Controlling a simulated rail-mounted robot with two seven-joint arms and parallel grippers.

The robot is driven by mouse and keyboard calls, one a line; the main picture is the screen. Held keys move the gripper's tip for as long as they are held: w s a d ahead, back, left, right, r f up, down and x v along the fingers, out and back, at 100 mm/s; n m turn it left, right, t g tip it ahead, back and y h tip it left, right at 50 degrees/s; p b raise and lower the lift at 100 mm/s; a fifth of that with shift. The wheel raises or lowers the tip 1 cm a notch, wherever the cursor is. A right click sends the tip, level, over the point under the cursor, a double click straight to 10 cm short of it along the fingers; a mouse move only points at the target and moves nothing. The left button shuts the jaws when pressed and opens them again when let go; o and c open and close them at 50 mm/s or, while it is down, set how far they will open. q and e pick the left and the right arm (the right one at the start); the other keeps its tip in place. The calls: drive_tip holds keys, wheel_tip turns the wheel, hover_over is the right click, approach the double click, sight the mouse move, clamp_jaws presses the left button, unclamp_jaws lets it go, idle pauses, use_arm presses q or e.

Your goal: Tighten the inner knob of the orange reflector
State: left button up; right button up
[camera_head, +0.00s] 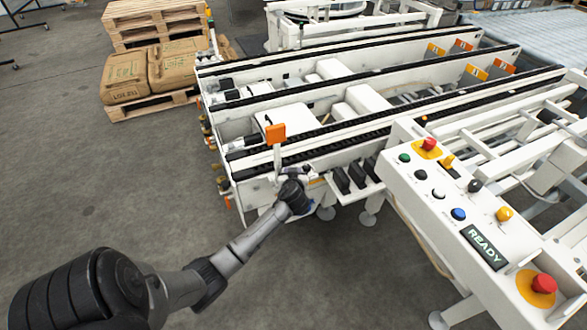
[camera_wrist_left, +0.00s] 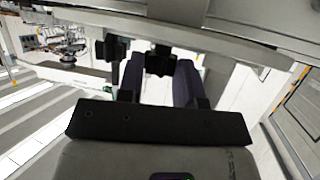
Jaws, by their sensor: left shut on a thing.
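The orange reflector (camera_head: 275,134) is a small square plate on a pale upright post at the near left end of the white conveyor frame. My left arm reaches in from the lower left, and its gripper (camera_head: 303,177) is at the frame end, just right of and below the reflector. In the left wrist view the dark fingers (camera_wrist_left: 159,82) stand either side of a black knob (camera_wrist_left: 160,61), shut on it. A second black knob (camera_wrist_left: 114,48) is just left of the left finger. Where the fingers touch the knob is partly hidden. My right gripper is not in view.
A white control panel (camera_head: 450,195) with several coloured buttons is right of my left gripper. Conveyor rails with dark chains (camera_head: 400,110) run away to the right. Pallets with brown sacks (camera_head: 165,68) stand at the back left. The grey floor (camera_head: 90,180) at left is clear.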

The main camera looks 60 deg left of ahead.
use_arm(q)
drive_tip(key=shift+m+t+h+p, duration=0.3)
drive_tip(key=shift+m+t+p, duration=0.2)
drive_tip(key=shift+m+t, duration=0.1)
drive_tip(key=o, duration=0.7)
drive_tip(key=shift+c, duration=0.2)
